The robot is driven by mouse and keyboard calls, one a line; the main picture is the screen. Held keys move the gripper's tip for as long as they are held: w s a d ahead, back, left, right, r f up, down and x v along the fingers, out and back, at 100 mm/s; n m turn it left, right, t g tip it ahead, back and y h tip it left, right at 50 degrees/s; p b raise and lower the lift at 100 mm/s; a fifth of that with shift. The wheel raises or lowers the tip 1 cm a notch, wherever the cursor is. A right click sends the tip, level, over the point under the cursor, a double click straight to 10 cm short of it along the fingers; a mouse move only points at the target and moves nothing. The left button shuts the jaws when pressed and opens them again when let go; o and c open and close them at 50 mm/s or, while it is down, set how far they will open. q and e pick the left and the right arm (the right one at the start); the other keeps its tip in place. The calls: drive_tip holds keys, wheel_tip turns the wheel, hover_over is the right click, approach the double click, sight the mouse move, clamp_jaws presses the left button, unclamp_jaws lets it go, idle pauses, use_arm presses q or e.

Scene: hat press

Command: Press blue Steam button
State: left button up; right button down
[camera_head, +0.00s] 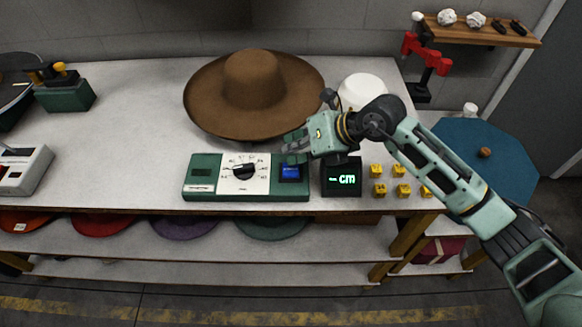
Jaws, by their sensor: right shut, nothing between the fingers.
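The blue Steam button (290,171) is on the right end of a green and white control box (204,182) at the table's front edge. A black dial (243,171) sits in the middle of the box. My right gripper (291,148) is shut and empty, just above and behind the blue button. I cannot tell whether it touches the box. A wide brown hat (252,85) lies behind the box. My left gripper is not in view.
A small black display (341,180) reading "cm" stands right of the box, with several yellow blocks (401,171) beside it. A white round object (362,90) is behind my right arm.

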drive_tip(key=shift+f, duration=0.1)
idle(0.6)
drive_tip(key=shift+f+b, duration=0.35)
drive_tip(key=shift+f+b, duration=0.45)
drive_tip(key=shift+f, duration=0.1)
idle(0.6)
idle(0.3)
drive_tip(key=shift+r+p, duration=0.7)
drive_tip(key=shift+r, duration=0.3)
wheel_tip(320, 180, up, 5)
drive_tip(key=p, duration=0.3)
idle(0.6)
